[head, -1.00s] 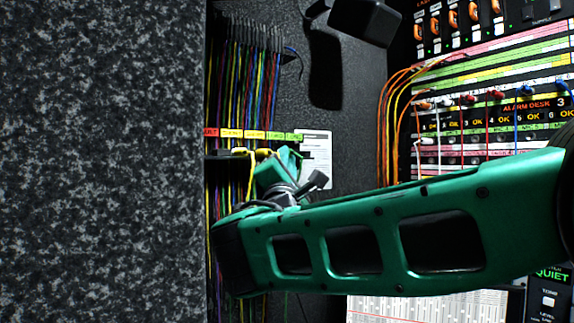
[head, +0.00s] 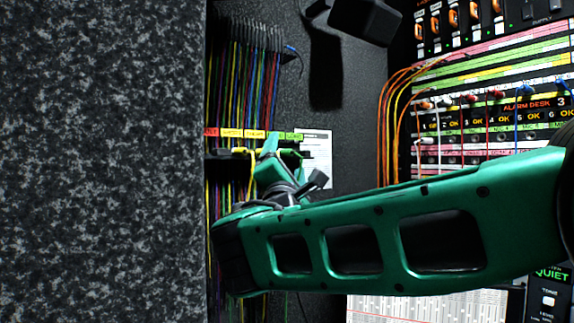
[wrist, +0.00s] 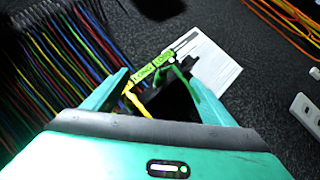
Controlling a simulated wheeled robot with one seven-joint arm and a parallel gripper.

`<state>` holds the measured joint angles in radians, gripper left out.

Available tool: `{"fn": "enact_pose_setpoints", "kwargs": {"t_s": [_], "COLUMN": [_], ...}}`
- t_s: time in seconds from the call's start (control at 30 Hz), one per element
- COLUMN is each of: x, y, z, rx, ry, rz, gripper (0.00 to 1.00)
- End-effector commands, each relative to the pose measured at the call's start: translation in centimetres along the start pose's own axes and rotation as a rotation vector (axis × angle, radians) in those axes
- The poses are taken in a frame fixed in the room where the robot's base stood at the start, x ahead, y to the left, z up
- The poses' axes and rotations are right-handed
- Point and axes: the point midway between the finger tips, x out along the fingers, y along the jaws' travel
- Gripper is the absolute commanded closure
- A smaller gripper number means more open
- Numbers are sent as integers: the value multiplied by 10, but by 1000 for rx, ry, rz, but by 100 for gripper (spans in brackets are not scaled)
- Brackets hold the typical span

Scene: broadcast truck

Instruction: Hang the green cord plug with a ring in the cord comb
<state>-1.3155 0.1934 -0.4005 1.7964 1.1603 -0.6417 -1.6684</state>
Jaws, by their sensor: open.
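The cord comb (head: 222,153) is a dark bar in front of the hanging cords, under a row of red, yellow and green labels. A green cord piece (head: 292,152), likely the green cord plug, shows at the comb's right end. It also shows in the wrist view (wrist: 187,82), between the fingers and near the right one, below the green labels. I cannot make out its ring or how it sits in the comb. My gripper (wrist: 155,76) is open, its fingers apart around the comb's end. In the head view one green finger (head: 270,145) covers part of a label.
A yellow cord (wrist: 134,99) lies close to the left finger. Many coloured cords (head: 250,75) hang from an upper rack at the left. A white sheet (head: 318,150) is on the dark wall just right of the comb. Patch panels with orange cords (head: 388,105) stand further right.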

Motion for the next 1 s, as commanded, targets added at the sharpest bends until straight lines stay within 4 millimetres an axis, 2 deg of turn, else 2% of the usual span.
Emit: {"fn": "enact_pose_setpoints", "kwargs": {"t_s": [1.0], "x": [-14], "y": [0], "z": [14], "rx": [0], "ry": [0], "rz": [-1], "gripper": [22]}}
